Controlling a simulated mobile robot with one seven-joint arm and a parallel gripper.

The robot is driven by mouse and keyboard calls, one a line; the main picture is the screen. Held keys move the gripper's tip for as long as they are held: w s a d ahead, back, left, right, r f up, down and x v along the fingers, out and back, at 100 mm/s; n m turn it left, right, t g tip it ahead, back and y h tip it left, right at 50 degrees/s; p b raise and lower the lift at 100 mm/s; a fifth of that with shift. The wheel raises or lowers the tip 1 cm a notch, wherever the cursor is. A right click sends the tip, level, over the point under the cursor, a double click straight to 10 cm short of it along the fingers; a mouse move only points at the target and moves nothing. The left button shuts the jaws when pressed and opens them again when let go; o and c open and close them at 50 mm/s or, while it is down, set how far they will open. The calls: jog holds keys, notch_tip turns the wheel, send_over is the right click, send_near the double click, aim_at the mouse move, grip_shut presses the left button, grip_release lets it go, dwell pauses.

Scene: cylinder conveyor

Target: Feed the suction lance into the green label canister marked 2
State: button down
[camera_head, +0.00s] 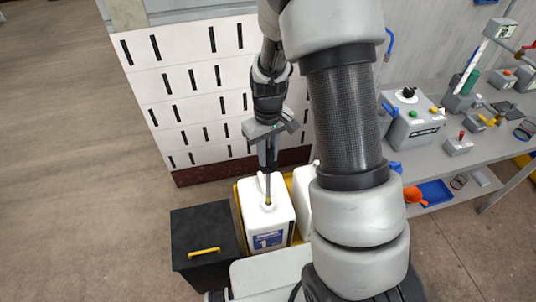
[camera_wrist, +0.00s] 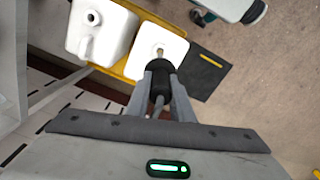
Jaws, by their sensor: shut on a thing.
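My gripper (camera_head: 268,142) is shut on the suction lance (camera_head: 268,185), a thin dark rod pointing down. In the wrist view, my fingers (camera_wrist: 162,92) close on the lance's black grip (camera_wrist: 161,72). The lance's lower end is at the top opening of a white canister (camera_head: 268,228) with a blue label that appears to read 1; it also shows in the wrist view (camera_wrist: 172,43). I cannot tell how far the end is inside. A second white canister (camera_head: 304,195) stands beside it, partly hidden by my arm. Its open mouth (camera_wrist: 92,18) shows in the wrist view. No green label is visible.
The canisters stand in a yellow tray (camera_head: 239,212). A black box (camera_head: 203,238) with a yellow handle is left of it. A white slotted panel (camera_head: 190,85) rises behind. A grey bench (camera_head: 440,165) with fittings is at right. Floor at left is clear.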

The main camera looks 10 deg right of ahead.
aim_at(268, 146)
jog(key=shift+r, duration=0.15)
jog(key=shift+r+p, duration=0.3)
jog(key=shift+r, duration=1.6)
jog(key=shift+r, duration=0.1)
jog(key=shift+r, duration=1.85)
